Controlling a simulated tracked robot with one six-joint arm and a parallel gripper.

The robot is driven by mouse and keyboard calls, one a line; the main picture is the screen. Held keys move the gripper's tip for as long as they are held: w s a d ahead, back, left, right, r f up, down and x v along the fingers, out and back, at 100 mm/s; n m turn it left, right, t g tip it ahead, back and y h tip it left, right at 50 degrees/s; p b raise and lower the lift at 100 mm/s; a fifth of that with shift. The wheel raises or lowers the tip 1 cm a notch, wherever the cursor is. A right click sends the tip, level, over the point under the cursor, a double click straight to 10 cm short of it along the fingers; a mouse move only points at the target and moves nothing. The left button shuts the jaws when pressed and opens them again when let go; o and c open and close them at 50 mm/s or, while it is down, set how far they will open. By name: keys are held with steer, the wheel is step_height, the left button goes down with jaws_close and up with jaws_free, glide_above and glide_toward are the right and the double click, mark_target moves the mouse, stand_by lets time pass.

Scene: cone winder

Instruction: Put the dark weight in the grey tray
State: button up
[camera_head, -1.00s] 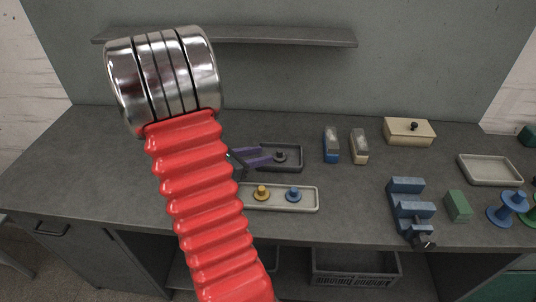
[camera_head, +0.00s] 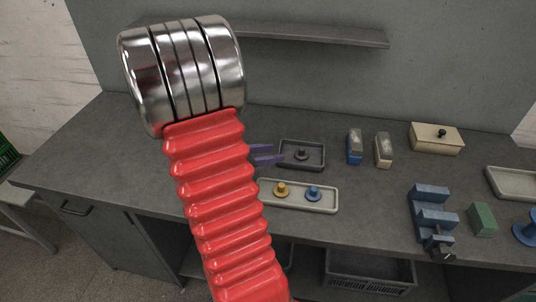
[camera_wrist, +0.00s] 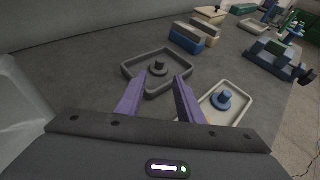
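The dark weight (camera_head: 302,154) stands upright with its knob up inside the dark grey tray (camera_head: 319,165). In the wrist view the weight (camera_wrist: 158,68) is on the floor of the same tray (camera_wrist: 178,57). My gripper (camera_head: 278,153) has purple fingers and is at the tray's left side in the head view, apart from the weight. In the wrist view my gripper (camera_wrist: 162,76) is open and empty, its fingers pointing toward the weight. My red arm sleeve hides most of the gripper in the head view.
A pale tray (camera_head: 325,208) in front holds a yellow weight (camera_head: 281,189) and a blue weight (camera_head: 313,193). Two small blocks (camera_head: 355,147) (camera_head: 383,151), a cream box (camera_head: 437,139), a blue stepped fixture (camera_head: 433,213) and a green block (camera_head: 482,219) stand to the right. The left bench is clear.

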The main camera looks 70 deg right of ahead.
stand_by(0.3)
steer(key=w+a+r+m+t+y, duration=0.3)
steer(key=a+r+m+t, duration=0.1)
steer(key=a, duration=1.1)
steer(key=w+a+r+m+t+y, duration=0.3)
steer(key=w+a+r+t+y, duration=0.1)
steer(key=a, duration=1.1)
steer(key=w+a+r+m+t+y, duration=0.3)
steer(key=a+r+m+t+y, duration=0.1)
steer(key=a, duration=1)
steer(key=shift+w+a+r+m+t, duration=0.3)
steer(key=shift+a+r+t, duration=0.1)
steer(key=shift+r, duration=0.1)
